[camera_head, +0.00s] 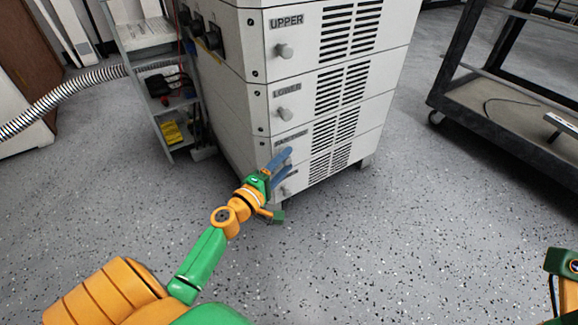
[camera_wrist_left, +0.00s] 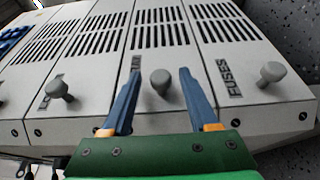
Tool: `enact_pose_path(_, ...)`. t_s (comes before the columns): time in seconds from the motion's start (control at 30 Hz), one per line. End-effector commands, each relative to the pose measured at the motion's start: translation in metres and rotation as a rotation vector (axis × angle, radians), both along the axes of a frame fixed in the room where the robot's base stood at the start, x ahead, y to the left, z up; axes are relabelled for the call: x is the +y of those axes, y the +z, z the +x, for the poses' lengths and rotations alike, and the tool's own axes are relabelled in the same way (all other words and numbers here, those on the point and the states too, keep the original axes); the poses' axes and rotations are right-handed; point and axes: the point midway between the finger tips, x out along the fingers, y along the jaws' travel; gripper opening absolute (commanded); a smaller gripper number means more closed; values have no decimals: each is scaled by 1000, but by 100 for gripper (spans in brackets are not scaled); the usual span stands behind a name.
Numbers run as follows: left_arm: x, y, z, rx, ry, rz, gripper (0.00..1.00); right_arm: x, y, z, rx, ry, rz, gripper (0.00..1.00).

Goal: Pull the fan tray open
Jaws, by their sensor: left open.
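The fan tray (camera_head: 347,124) is the third drawer down in the white cabinet, slatted and flush with its neighbours. Its label is blurred in the head view and mostly hidden by a finger in the wrist view. In the left wrist view its round grey knob (camera_wrist_left: 160,80) shows between my fingers, with space on both sides. My left gripper (camera_head: 287,165) is open in front of the cabinet, its blue fingers pointing at the tray and hiding the knob in the head view. I cannot tell whether the fingertips reach past the knob.
The UPPER (camera_head: 285,50) and LOWER (camera_head: 288,114) knobs are above. The FUSES knob (camera_wrist_left: 272,72) is on the neighbouring drawer. A grey shelf cart (camera_head: 160,105) stands left of the cabinet and a dark trolley (camera_head: 500,100) right. The floor in front is clear.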

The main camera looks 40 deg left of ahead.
Motion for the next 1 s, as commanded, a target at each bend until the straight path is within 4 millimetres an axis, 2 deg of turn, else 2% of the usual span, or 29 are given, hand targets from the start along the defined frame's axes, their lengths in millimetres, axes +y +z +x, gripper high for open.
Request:
enact_pose_path(0.1,0,-1,12,1,1,1,60,0,0,0,-5,-1,0,0)
enact_pose_path(0.33,0,-1,14,2,1,1,60,0,0,0,-6,-1,-1,0)
enact_pose_path(0.37,0,-1,14,2,1,1,55,0,0,0,-6,-1,-1,0)
enact_pose_path(0.57,0,-1,13,2,1,1,1,0,0,0,-5,-1,-2,0)
enact_pose_path(1.0,0,-1,13,3,0,1,0,0,0,0,-4,-1,-2,0)
